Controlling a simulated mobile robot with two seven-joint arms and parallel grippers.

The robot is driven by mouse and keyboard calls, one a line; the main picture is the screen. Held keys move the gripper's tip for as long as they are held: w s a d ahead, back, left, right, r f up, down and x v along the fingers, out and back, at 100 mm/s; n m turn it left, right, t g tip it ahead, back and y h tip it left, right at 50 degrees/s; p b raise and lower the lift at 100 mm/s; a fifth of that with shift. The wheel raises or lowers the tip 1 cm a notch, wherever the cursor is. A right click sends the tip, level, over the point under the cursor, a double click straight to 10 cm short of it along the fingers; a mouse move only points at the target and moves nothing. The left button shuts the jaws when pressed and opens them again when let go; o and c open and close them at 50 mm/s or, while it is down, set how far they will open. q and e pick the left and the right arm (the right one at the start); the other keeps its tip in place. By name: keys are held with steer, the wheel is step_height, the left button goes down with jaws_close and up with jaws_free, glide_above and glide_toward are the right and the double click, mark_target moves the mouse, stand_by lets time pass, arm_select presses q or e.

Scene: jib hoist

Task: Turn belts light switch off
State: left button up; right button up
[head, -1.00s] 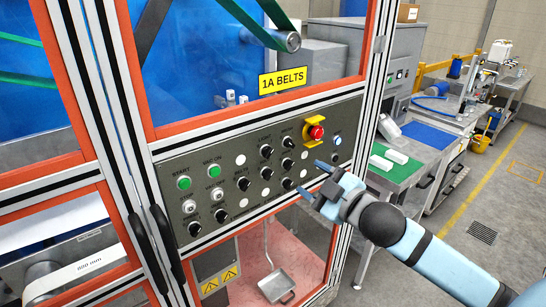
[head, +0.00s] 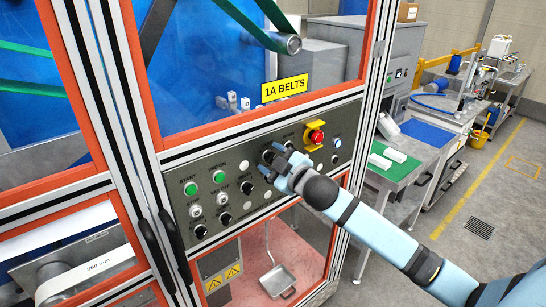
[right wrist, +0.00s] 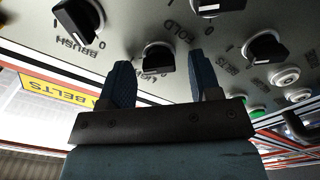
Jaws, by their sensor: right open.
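The grey control panel (head: 345,118) of the belts cabinet carries several black rotary knobs. In the right wrist view a black knob (right wrist: 158,57) sits between and just beyond my fingertips. The label beside it is partly covered and seems to read LIGHT. I cannot tell which way it is set. My right gripper (right wrist: 162,72) is open, with one finger on each side of that knob; contact is not clear. In the head view my right gripper (head: 281,163) is in front of the panel's middle and hides some knobs. My left gripper is not in view.
Nearby are a BRUSH knob (right wrist: 78,17) and another black knob (right wrist: 264,48). A red emergency stop (head: 317,137) on a yellow mount is to the right. Green buttons (head: 190,188) are at left. A workbench (head: 398,175) stands right of the cabinet.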

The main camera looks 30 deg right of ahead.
steer(key=shift+c, duration=0.2)
steer(key=c, duration=0.9)
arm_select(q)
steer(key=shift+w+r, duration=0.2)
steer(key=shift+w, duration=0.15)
